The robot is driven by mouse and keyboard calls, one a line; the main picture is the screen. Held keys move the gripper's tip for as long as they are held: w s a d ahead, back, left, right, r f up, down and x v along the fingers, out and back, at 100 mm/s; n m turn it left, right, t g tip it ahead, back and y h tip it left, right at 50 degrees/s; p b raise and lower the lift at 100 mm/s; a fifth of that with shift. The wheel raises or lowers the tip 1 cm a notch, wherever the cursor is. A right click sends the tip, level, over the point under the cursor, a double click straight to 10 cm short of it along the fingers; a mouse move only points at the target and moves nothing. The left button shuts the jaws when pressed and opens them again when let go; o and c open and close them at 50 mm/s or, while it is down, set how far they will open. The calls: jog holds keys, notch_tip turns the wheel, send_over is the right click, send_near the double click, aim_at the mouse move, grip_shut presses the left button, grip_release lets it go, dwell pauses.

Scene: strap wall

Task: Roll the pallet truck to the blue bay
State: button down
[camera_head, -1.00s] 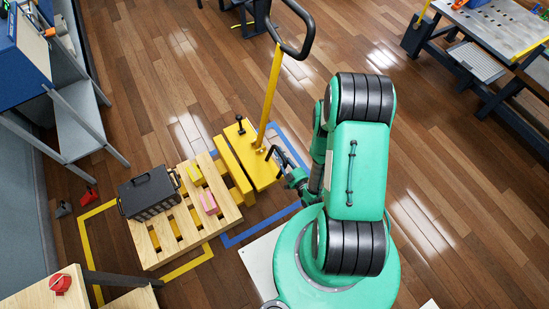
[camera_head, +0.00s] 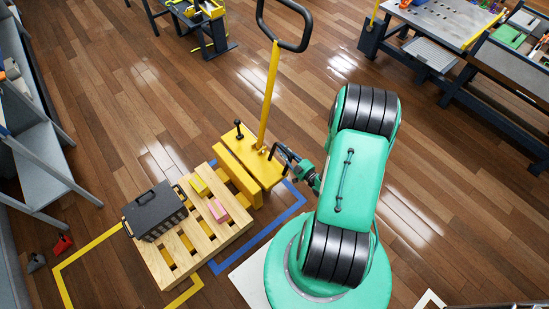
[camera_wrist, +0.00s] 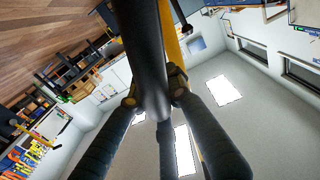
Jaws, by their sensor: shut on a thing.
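The yellow pallet truck (camera_head: 250,170) has an upright yellow pole (camera_head: 269,100) topped by a black loop handle (camera_head: 284,46). Its forks are under a wooden pallet (camera_head: 171,262) bearing a black case (camera_head: 158,213), a yellow block (camera_head: 197,183) and a pink block (camera_head: 217,210). The blue bay outline (camera_head: 257,240) lies on the floor around the pallet's right part and the truck body.
A grey shelf (camera_head: 45,160) stands at left, with small red (camera_head: 63,244) and dark items on the floor near it. Workbenches (camera_head: 440,25) stand at top right. A yellow-and-black stand (camera_head: 210,30) is at the top. Open wooden floor lies between them.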

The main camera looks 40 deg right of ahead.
jog(key=d, duration=3.1)
jog(key=shift+s+f, duration=0.15)
jog(key=shift+f, duration=0.15)
jog(key=c, duration=1.6)
grip_release()
jog(key=shift+d, duration=0.15)
jog(key=shift+c, duration=0.2)
jog(key=shift+r, duration=0.1)
jog(key=s, duration=1.1)
jog(key=shift+s, duration=0.4)
